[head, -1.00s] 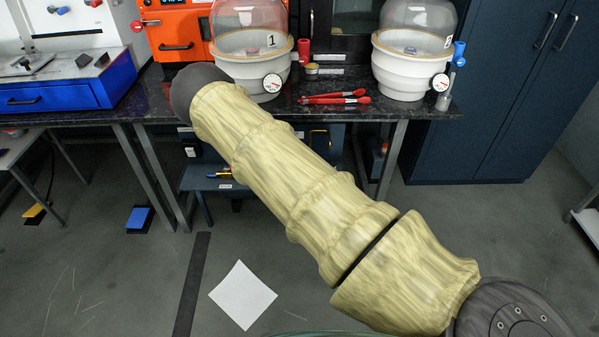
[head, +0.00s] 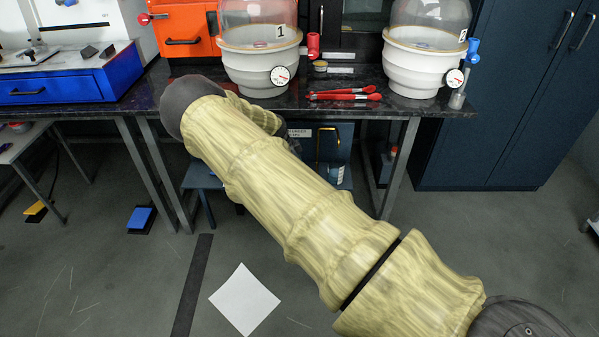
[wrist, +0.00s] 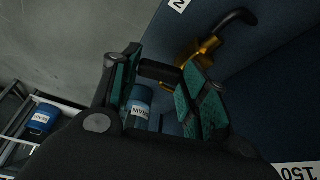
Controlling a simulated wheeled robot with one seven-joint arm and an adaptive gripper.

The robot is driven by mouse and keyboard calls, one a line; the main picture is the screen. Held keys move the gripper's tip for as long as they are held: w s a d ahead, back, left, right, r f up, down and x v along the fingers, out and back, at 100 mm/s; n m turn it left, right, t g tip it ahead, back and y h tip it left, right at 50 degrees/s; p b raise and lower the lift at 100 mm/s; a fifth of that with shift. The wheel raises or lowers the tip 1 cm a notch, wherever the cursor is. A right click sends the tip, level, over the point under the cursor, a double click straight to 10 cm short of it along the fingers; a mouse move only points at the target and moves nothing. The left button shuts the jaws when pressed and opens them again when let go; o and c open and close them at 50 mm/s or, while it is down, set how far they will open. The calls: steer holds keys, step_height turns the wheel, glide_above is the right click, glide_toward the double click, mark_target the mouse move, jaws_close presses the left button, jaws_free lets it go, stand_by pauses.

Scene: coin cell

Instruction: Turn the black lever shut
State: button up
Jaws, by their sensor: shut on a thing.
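In the wrist view my gripper (wrist: 162,82) has its two teal-padded fingers on either side of a short black bar (wrist: 160,71), which looks like the black lever. The fingers are shut on it, with a gap as wide as the bar between them. A brass fitting (wrist: 206,47) sits just behind the right finger, with a curved black handle-like piece (wrist: 236,18) rising from it to the upper right. How the bar joins the brass is hidden by the finger. In the head view my arm hides the gripper and the lever.
A blue panel (wrist: 275,75) lies close behind the brass fitting. A blue labelled container (wrist: 139,103) shows between the fingers. The black bench top (head: 400,103) is above my forearm, with two domed white vessels (head: 262,66) (head: 424,62) and red-handled tongs (head: 345,94).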

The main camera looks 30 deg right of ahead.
steer(key=shift+w+a, duration=0.15)
steer(key=shift+w, duration=0.05)
steer(key=o, duration=1)
steer(key=shift+s, duration=0.1)
steer(key=s+v, duration=0.1)
steer(key=v, duration=0.6)
steer(key=shift+w+r, duration=0.25)
steer(key=shift+w, duration=0.3)
